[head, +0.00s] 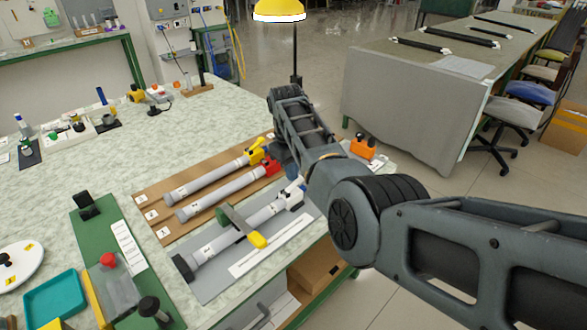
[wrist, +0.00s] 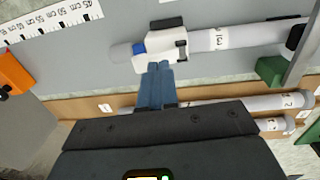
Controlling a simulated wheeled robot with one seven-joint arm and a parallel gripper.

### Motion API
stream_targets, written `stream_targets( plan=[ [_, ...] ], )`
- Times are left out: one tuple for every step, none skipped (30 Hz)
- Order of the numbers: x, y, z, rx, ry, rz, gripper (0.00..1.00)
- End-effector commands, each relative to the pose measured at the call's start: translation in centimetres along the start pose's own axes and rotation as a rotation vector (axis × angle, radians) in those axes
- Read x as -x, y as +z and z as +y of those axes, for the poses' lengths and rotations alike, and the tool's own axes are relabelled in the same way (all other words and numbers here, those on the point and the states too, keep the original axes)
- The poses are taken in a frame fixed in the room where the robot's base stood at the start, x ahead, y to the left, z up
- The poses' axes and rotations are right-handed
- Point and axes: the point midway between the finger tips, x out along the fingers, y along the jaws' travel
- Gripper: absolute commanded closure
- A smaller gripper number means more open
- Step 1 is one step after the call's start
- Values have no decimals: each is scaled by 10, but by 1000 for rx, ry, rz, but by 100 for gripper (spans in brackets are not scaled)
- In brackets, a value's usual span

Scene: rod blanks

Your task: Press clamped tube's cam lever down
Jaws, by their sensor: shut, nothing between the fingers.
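The clamped tube (head: 215,247) is a pale grey rod lying on a grey plate (head: 207,288). A bar clamp with a yellow tip (head: 258,240) and a green block (head: 222,215) crosses it. At its right end is a white fitting (wrist: 170,46) with a dark top piece (wrist: 166,23) and a small blue part (wrist: 138,47). I cannot tell clearly which part is the cam lever or how far it is tilted. My gripper (wrist: 160,66) is shut and empty, its blue fingertips at the edge of the white fitting. Contact cannot be told. In the head view my arm partly hides this end.
Two more tubes, with yellow (head: 256,150) and red (head: 265,167) fittings, lie on a brown board (head: 152,196) behind. A white scale strip (head: 270,246) lies in front on the plate. An orange block (head: 362,147) stands right of my gripper. A green fixture (head: 92,236) stands at left.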

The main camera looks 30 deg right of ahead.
Motion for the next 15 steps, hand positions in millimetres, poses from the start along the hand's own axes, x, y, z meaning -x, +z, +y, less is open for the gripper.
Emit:
stream_targets(
  plan=[
    [0, 0, 0, 0, 0, 0, 100],
    [0, 0, 0, 0, 0, 0, 100],
    [0, 0, 0, 0, 0, 0, 100],
    [0, 0, 0, 0, 0, 0, 100],
    [0, 0, 0, 0, 0, 0, 100],
    [1, 0, 0, 0, 0, 0, 100],
    [2, 0, 0, 0, 0, 0, 100],
    [4, 0, 0, 0, 0, 0, 100],
    [7, 0, -1, 0, 0, 0, 100],
    [10, -1, -1, 0, 1, 0, 100],
    [13, -1, -1, 1, 1, 0, 100],
    [18, -1, -2, 1, 1, 0, 100],
    [22, -1, -3, 1, 1, 0, 100],
    [26, -2, -3, 1, 1, 0, 100],
    [32, -2, -4, 1, 1, 0, 100]
  ],
)
